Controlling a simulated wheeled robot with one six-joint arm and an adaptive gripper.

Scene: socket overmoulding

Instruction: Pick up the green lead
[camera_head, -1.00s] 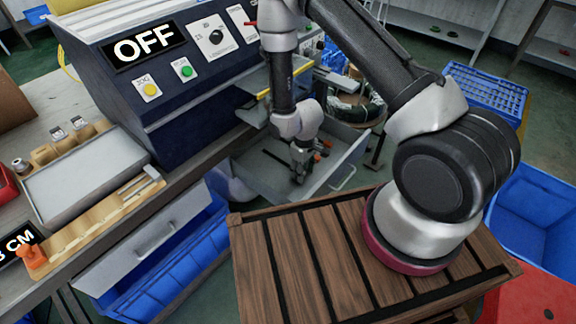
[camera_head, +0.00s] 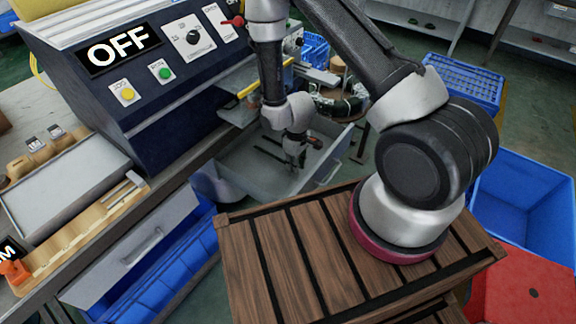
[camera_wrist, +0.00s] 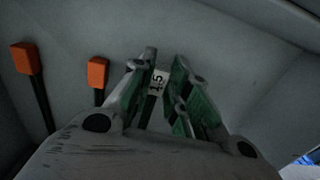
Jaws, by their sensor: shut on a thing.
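My gripper (camera_wrist: 163,90) points down into an open grey drawer (camera_head: 240,165), where it also shows in the head view (camera_head: 294,160). Its fingers, with green inner faces, are closed around a dark green lead (camera_wrist: 148,106). A white tag reading 1.5 (camera_wrist: 158,82) shows between the fingers. The rest of the lead is hidden by the fingers and wrist. Two dark leads with orange ends, one at far left (camera_wrist: 27,59) and one close beside the left finger (camera_wrist: 97,73), lie apart from the fingers in the wrist view.
The drawer's walls surround my gripper closely. A dark blue machine with an OFF sign (camera_head: 119,50) stands at left. A wooden slatted top (camera_head: 300,265) is in front, and a blue crate (camera_head: 525,200) is at right. A lower grey drawer (camera_head: 125,250) is also open.

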